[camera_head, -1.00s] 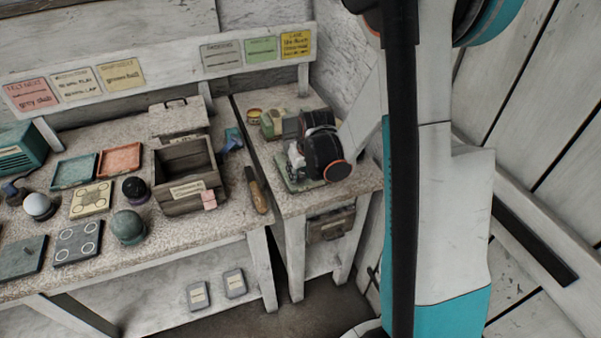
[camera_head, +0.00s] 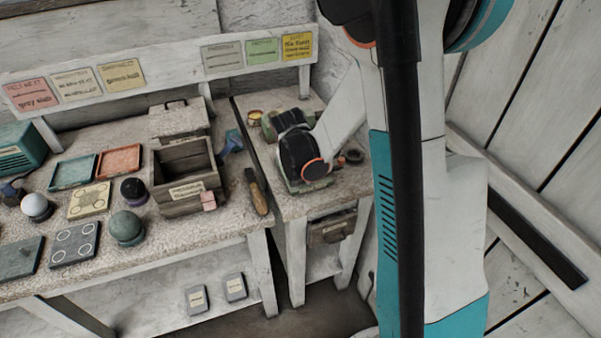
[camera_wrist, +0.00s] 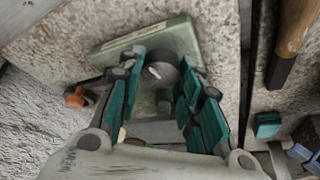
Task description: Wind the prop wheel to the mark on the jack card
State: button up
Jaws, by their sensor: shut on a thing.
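In the wrist view, a dark grey round wheel (camera_wrist: 161,69) with a pale mark on top sits on a pale green base (camera_wrist: 117,47). I take it to be the prop wheel. My gripper (camera_wrist: 160,78) has its teal-and-black fingers on either side of the wheel and is shut on it. In the head view my wrist hides the wheel and fingertips; some of the green device (camera_head: 270,128) shows. Several cards hang on the back rail, including a yellow one (camera_head: 297,46) and a green one (camera_head: 262,51). Their print is too small to tell which is the jack card.
An open wooden box (camera_head: 186,195) and a wooden-handled tool (camera_head: 257,191) lie left of the device. A small dark ring (camera_head: 353,156) is on the right bench, close to my wrist. Spheres, trays and slabs fill the left bench. A wall stands close behind.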

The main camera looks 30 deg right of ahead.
dwell(0.4)
jog(key=o, duration=0.8)
jog(key=shift+c, duration=0.2)
jog(key=shift+r, duration=0.1)
jog(key=v, duration=1.1)
jog(key=shift+r, duration=0.35)
